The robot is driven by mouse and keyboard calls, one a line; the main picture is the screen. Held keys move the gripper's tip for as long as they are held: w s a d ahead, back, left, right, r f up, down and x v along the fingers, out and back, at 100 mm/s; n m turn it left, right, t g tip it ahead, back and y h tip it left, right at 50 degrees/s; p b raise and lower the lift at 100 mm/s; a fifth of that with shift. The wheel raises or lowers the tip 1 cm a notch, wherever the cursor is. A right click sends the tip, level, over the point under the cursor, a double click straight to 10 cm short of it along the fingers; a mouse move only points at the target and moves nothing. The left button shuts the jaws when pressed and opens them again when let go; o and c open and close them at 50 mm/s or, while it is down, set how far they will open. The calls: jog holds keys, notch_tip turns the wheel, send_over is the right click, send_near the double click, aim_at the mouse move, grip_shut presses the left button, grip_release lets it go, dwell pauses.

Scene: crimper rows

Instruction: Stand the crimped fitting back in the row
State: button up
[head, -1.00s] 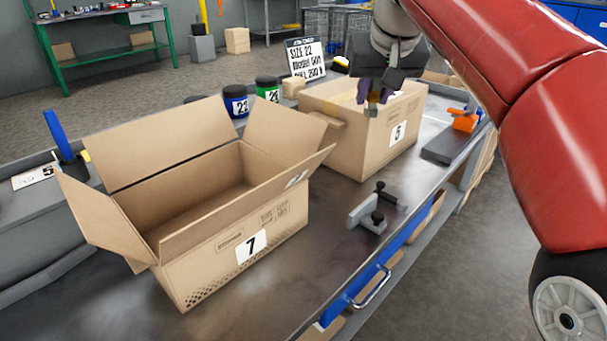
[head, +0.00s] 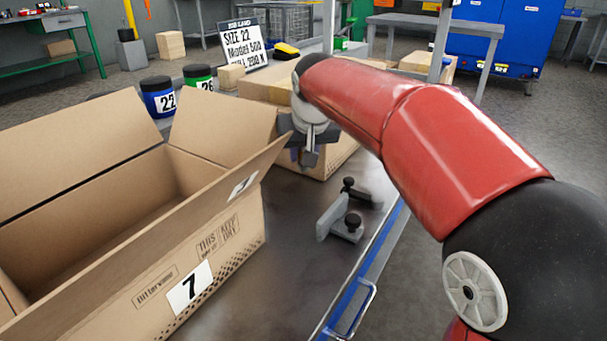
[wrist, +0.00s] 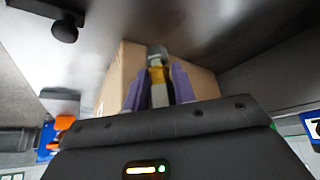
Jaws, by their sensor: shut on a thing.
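My gripper (head: 306,157) hangs over the metal bench in the head view, in front of the closed cardboard box at the back. In the wrist view its two purple fingers (wrist: 155,92) are shut on a small fitting (wrist: 157,74) with a brass-coloured middle and a grey end. The grey end points away from my gripper. In the head view the fitting shows only as a small grey piece below the fingers. Its crimp cannot be made out. No row of fittings can be made out in either view.
An open box marked 7 (head: 228,250) fills the left. The closed box (head: 338,158) stands behind my gripper. A grey clamp with black knobs (head: 342,222) sits near the blue-edged front. Jars, blue (head: 158,97) and green (head: 198,77), and a job card (head: 245,45) stand behind. Bench between box 7 and clamp is clear.

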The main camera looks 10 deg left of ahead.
aim_at(304, 170)
jog(key=shift+f+b, duration=0.5)
jog(key=shift+f, duration=1.7)
jog(key=shift+f, duration=0.2)
jog(key=o, duration=0.7)
jog(key=shift+o, duration=0.2)
jog(key=shift+r, duration=0.25)
jog(key=p+v, duration=0.1)
jog(key=v, duration=1.1)
jog(key=shift+p, duration=0.35)
